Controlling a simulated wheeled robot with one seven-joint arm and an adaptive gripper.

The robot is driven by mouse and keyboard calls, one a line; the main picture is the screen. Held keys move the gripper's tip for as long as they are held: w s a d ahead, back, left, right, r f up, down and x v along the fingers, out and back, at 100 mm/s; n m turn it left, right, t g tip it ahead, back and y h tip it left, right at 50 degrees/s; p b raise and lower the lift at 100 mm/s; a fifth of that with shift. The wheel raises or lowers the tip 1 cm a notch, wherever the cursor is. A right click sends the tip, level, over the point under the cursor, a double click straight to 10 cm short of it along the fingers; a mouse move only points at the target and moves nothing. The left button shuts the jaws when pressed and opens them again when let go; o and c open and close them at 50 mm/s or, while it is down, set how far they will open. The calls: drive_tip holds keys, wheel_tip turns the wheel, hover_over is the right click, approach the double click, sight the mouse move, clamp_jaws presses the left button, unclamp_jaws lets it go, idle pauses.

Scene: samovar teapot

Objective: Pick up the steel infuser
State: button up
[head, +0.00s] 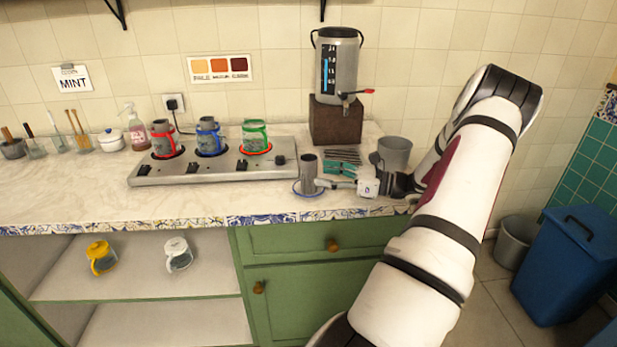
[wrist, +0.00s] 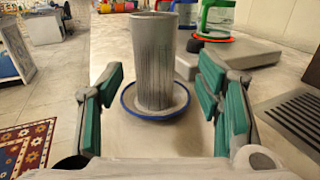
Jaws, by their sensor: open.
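The steel infuser (head: 308,172) is a grey metal cylinder standing upright near the counter's front edge. It stands on a small blue-rimmed saucer (head: 298,190). In the wrist view the infuser (wrist: 155,60) has fine perforations and rises from the middle of the saucer (wrist: 131,107). My gripper (head: 328,175) is open, low over the counter just right of the infuser. In the wrist view its teal-padded fingers are spread on the left and right, with the infuser straight ahead between them. I see no contact with the infuser.
A steel warmer plate (head: 230,178) with colour-handled glass pots stands behind on the left. A samovar (head: 338,65) stands on a brown block (head: 336,122). A dark drip grate and a grey canister (head: 395,152) are near my gripper. The left counter front is clear.

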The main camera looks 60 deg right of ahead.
sight(316, 175)
drive_tip(key=shift+a+x, duration=0.15)
drive_tip(key=shift+x, duration=1.2)
drive_tip(key=shift+a+x, duration=0.15)
drive_tip(key=shift+x, duration=1.25)
drive_tip(key=shift+s+f, duration=0.1)
drive_tip(key=shift+f, duration=0.05)
drive_tip(key=shift+c, duration=0.6)
drive_tip(key=c, duration=1.2)
